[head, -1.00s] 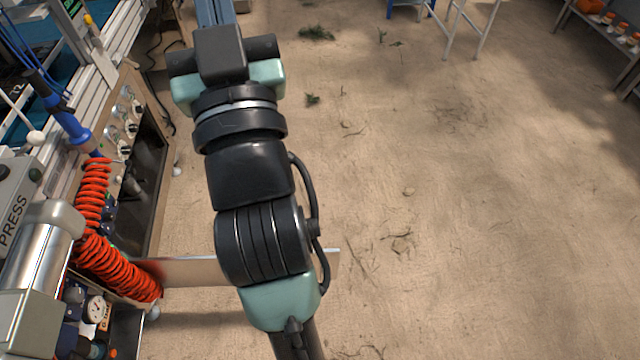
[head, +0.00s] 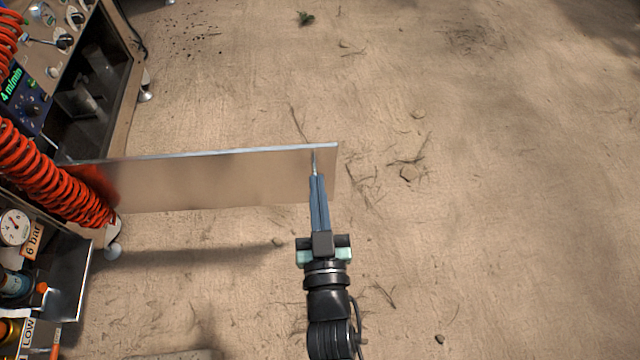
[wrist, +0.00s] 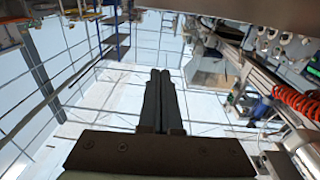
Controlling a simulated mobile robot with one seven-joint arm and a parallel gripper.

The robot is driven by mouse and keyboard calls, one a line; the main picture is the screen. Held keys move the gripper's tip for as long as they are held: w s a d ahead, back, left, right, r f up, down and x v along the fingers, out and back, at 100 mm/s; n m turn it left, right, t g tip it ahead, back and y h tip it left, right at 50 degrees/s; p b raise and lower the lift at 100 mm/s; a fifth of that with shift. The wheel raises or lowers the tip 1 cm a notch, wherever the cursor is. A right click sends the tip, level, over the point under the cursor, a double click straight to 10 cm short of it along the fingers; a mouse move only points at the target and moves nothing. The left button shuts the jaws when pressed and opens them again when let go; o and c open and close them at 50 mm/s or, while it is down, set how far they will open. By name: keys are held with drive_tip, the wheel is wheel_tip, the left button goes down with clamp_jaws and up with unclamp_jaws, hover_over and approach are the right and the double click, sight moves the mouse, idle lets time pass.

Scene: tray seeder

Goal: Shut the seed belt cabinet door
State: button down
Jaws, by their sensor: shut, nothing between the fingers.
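The seed belt cabinet door (head: 215,182) stands open in the head view. It is a thin tan panel with a pale top edge, sticking out to the right from the machine on the left. My gripper (head: 314,160) is shut and empty, its fingers together, at the near face of the door close to its free right end. I cannot tell whether the tips touch the panel. In the wrist view the shut fingers (wrist: 160,80) point up the picture. The door's hinge side is partly hidden behind the red coiled hose (head: 55,180).
The machine's open cabinet bay (head: 90,95) is at the upper left, with a leveling foot (head: 145,92) beside it. A pressure gauge (head: 14,228) and bottles are at the lower left.

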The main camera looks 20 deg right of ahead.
drive_tip(key=b, duration=0.3)
approach(314, 152)
drive_tip(key=shift+g, duration=0.4)
drive_tip(key=b+x, duration=0.5)
drive_tip(key=x, duration=0.1)
drive_tip(key=shift+r, duration=0.1)
drive_tip(key=shift+w+d+r+b, duration=0.1)
drive_tip(key=shift+w+b, duration=0.3)
drive_tip(key=shift+w+r, duration=0.1)
